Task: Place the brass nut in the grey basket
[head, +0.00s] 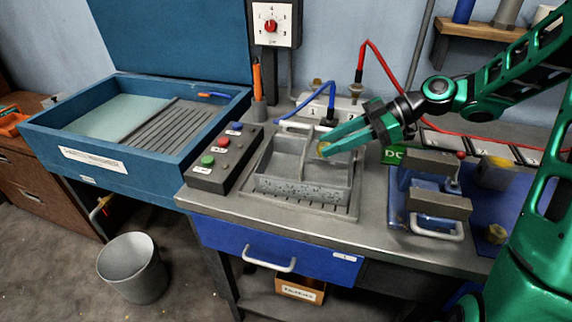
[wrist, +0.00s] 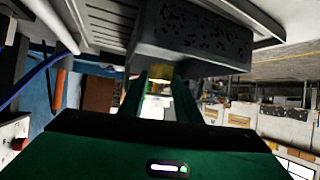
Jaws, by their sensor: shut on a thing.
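My gripper (head: 324,146) is shut on a brass nut (head: 323,150), which is partly hidden by the green fingers. The nut also shows between the fingertips in the wrist view (wrist: 158,76). The grey basket (head: 302,190), with a perforated front wall and a divider, stands on the metal bench. In the head view, the nut appears over the right compartment, near its back. Its exact height above the basket is hard to tell. The basket's perforated wall also shows close beyond the fingertips in the wrist view (wrist: 200,34).
A control box (head: 222,160) with coloured buttons stands left of the basket. A blue fixture (head: 428,203) with metal blocks is on the right. Red and blue cables (head: 374,52) rise behind. A grey bin (head: 133,266) stands on the floor.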

